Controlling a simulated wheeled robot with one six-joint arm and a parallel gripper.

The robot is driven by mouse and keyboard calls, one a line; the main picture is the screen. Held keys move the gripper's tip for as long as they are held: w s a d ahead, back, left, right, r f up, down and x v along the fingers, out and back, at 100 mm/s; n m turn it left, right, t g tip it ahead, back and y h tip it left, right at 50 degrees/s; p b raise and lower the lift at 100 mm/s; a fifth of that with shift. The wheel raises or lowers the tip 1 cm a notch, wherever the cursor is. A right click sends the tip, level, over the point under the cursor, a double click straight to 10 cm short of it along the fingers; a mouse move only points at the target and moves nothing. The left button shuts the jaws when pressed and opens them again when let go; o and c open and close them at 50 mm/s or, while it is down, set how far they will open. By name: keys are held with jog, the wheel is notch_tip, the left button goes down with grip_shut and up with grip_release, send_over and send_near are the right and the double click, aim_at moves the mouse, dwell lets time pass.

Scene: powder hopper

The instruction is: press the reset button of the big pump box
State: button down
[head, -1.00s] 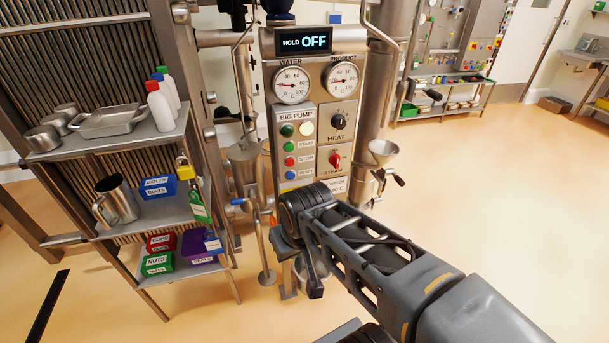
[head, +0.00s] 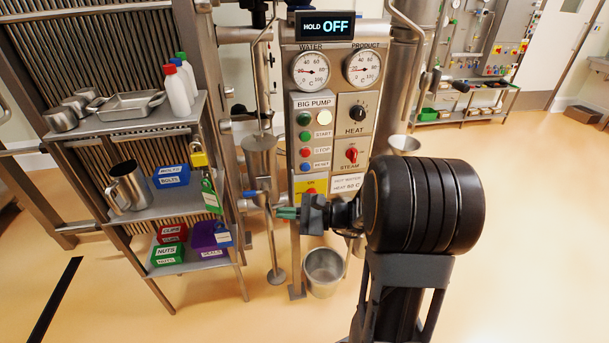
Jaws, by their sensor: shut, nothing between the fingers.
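The big pump box (head: 312,107) is a pale panel labelled BIG PUMP, on the left of the control column. Below its label sit a green start button (head: 305,135), a red stop button (head: 305,152) and, lowest, a blue reset button (head: 305,167). A pale round lamp (head: 324,117) is at its upper right. My gripper (head: 279,212) is shut and empty, its greenish fingers pointing left. In the picture it is below the reset button and a little left of it, apart from it. The button is not covered.
A red switch on yellow (head: 311,187) sits just above my gripper in the picture. HEAT (head: 358,112) and STEAM (head: 351,154) knobs are to the right. A bucket (head: 324,270) stands below. Left is a shelf rack (head: 165,215) with padlocks (head: 200,158) at its edge.

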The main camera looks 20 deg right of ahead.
aim_at(306, 167)
jog(key=w+d+f+m+t+h, duration=0.1)
jog(key=w+d+m+t+h, duration=0.2)
jog(key=d+m+t, duration=0.5)
jog(key=w+d+t+b, duration=0.1)
jog(key=d, duration=0.2)
jog(key=shift+w+f+h, duration=0.15)
jog(key=shift+f+h, duration=0.1)
jog(key=shift+h, duration=0.15)
jog(key=shift+w, duration=0.1)
jog(key=w+d, duration=0.1)
jog(key=w, duration=0.7)
jog(key=shift+w+d, duration=0.2)
jog(key=shift+d, duration=0.1)
jog(key=shift+w+d+b, duration=0.15)
jog(key=shift+w+b, duration=0.4)
jog(key=shift+w, duration=0.2)
dwell(2.0)
jog(key=shift+s, duration=0.8)
